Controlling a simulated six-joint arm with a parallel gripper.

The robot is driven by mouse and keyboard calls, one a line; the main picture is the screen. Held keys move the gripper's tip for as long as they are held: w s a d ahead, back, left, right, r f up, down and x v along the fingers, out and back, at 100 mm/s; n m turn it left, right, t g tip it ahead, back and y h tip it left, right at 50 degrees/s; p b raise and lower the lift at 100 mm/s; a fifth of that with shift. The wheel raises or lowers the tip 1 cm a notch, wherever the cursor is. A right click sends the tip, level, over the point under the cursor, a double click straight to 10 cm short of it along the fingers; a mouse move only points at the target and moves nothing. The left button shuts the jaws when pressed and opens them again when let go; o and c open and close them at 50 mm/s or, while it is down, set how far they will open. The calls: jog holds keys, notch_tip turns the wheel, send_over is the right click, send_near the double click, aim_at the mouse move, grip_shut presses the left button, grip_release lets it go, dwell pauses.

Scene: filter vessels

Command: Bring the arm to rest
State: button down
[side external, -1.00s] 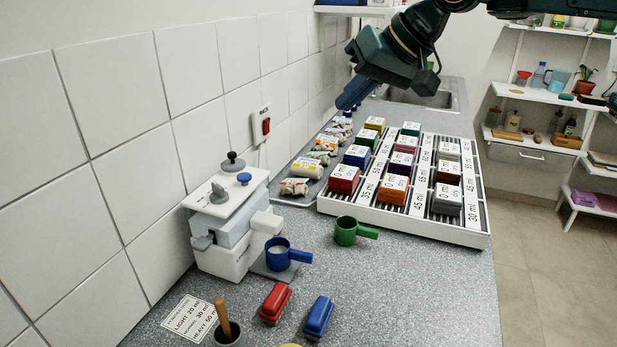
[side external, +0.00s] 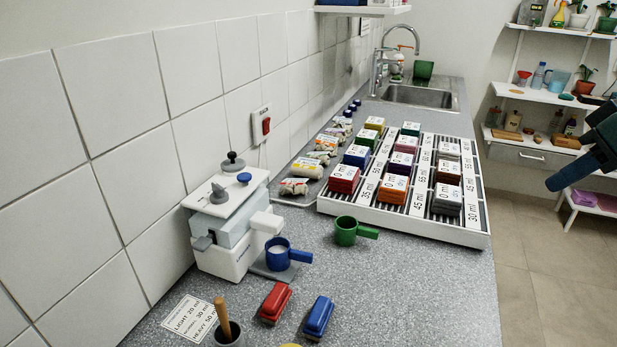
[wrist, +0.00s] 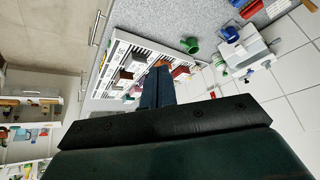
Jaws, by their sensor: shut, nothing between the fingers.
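My gripper (side external: 556,184) is at the right edge of the side external view, out past the counter and over the floor side. Its blue fingers are shut with nothing between them and point left and down. In the wrist view the shut fingers (wrist: 157,88) show at the middle, with the counter scene beyond them. Most of my arm is outside the side external view.
A white rack (side external: 487,237) of labelled coloured blocks stands on the counter. A white machine (side external: 228,258), a blue cup (side external: 277,262), a green cup (side external: 346,231), a red block (side external: 275,301) and a blue block (side external: 318,316) stand nearer. Shelves (side external: 540,97) stand behind my gripper.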

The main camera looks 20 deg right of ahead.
jog(key=s+d+f+h, duration=0.1)
jog(key=s+d+f, duration=0.2)
jog(key=s+f, duration=0.2)
jog(key=s, duration=0.3)
jog(key=shift+s+d+f+g, duration=0.15)
jog(key=shift+s+f+g, duration=0.15)
jog(key=shift+f, duration=0.1)
